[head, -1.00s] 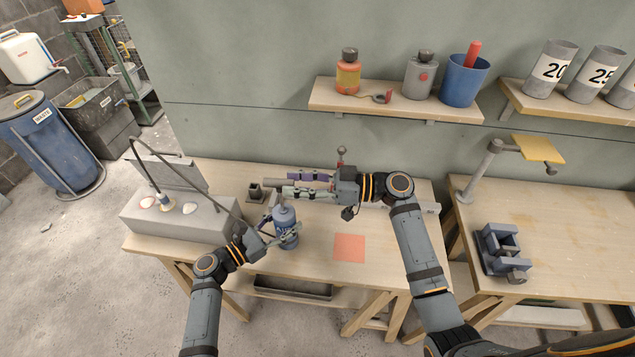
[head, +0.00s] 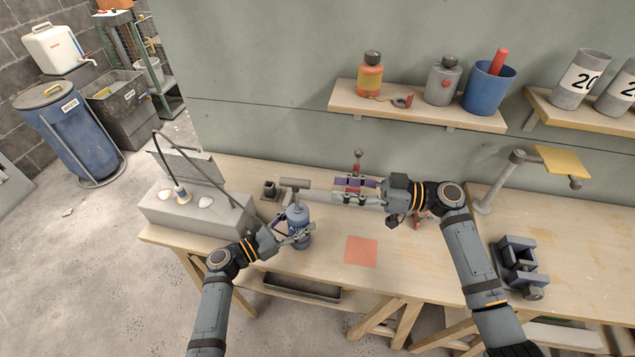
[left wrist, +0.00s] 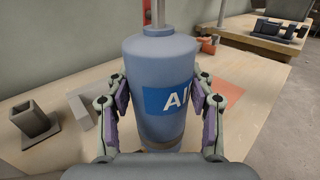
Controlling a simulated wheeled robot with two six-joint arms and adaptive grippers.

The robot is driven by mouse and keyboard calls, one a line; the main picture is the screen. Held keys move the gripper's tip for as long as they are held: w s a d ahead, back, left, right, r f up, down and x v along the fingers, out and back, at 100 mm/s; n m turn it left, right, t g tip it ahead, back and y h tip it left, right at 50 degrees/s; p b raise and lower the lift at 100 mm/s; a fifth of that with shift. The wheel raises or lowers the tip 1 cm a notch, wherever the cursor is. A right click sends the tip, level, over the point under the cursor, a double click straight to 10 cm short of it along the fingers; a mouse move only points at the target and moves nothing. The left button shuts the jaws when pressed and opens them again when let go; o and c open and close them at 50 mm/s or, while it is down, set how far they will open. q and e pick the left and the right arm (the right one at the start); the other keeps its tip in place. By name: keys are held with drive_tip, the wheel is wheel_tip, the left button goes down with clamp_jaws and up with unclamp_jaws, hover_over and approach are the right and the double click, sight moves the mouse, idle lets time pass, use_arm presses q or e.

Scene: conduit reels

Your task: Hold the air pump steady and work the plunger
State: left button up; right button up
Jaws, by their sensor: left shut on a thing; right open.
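The air pump (head: 298,218) is a blue upright cylinder on the bench, with a grey T-shaped plunger handle (head: 296,184) above it on a thin rod. My left gripper (head: 308,236) is shut on the pump's body from the front. In the left wrist view the body (left wrist: 153,70) sits between both finger pads, with part of a blue label showing and the plunger rod (left wrist: 158,14) rising out of the top. The handle is outside that view. My right gripper (head: 338,191) is open and empty, right of the handle and apart from it, fingers pointing left.
A grey box unit (head: 190,212) with a hose stands left of the pump. A small square socket (head: 270,190) is behind it. An orange-red square (head: 361,250) lies flat on the bench to the right. A vise (head: 517,262) sits on the right bench. Shelves hold bottles above.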

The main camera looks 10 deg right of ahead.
sight(293, 183)
drive_tip(key=x, duration=1.2)
clamp_jaws()
drive_tip(key=shift+f, duration=0.1)
